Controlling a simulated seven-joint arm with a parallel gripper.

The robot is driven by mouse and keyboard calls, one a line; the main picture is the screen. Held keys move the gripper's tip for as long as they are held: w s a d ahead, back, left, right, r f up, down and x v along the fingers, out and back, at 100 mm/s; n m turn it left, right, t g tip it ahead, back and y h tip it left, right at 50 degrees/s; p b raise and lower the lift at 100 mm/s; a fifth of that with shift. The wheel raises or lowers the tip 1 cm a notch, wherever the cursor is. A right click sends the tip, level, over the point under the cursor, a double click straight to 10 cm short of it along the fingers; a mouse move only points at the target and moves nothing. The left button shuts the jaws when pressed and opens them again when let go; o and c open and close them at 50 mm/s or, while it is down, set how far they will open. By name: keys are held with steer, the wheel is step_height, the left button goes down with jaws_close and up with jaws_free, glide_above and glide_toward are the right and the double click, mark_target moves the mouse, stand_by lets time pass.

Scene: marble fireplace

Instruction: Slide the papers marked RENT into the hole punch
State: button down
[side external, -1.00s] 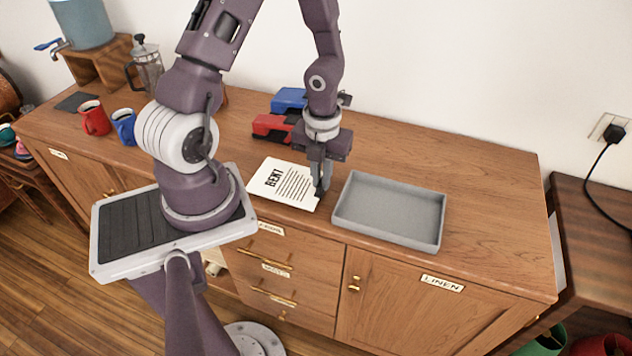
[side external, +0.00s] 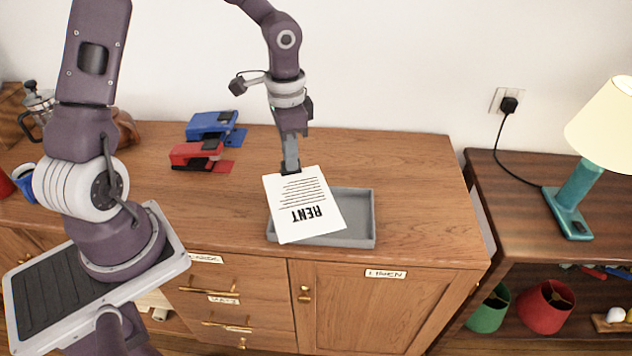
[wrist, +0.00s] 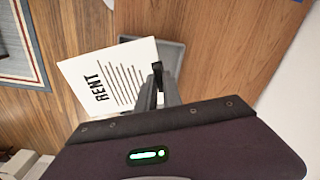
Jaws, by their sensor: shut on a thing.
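The white papers marked RENT (side external: 305,207) are held by one edge in my gripper (side external: 291,172). They hang above the grey tray, tilted toward the side camera, with the word upside down there. The papers also show in the wrist view (wrist: 105,82), left of my gripper's fingers (wrist: 157,82). My gripper is shut on their edge. A red desktop device (side external: 197,154) and a blue one (side external: 211,125) stand to the left on the cabinet top. I cannot tell which of them is the hole punch. Neither shows in the wrist view.
The grey tray (side external: 360,222) lies under the papers, partly hidden by them. The wooden cabinet top (side external: 400,165) is clear behind and right of the tray. A lamp (side external: 585,160) stands on the side table at right. A glass press (side external: 38,103) is at far left.

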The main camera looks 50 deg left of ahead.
steer(key=n, duration=0.1)
steer(key=w+d+n, duration=0.1)
steer(key=n, duration=0.2)
steer(key=shift+w+d+r+n, duration=0.15)
steer(key=shift+w+n, duration=0.15)
steer(key=shift+s+a+m, duration=0.3)
steer(key=shift+s+m, duration=0.05)
steer(key=shift+m, duration=0.45)
steer(key=s+a+m, duration=0.2)
steer(key=s+m, duration=0.2)
steer(key=m, duration=0.8)
steer(key=s+a+f+m, duration=0.1)
steer(key=s+m, duration=0.4)
steer(key=m, duration=0.8)
steer(key=shift+s+a+f, duration=0.25)
steer(key=shift+s+a, duration=0.05)
steer(key=shift+a, duration=0.6)
steer(key=shift+f, duration=0.1)
step_height(320, 180, down, 9)
steer(key=shift+f, duration=0.2)
steer(key=shift+f, duration=0.1)
steer(key=c, duration=1.5)
jaws_free()
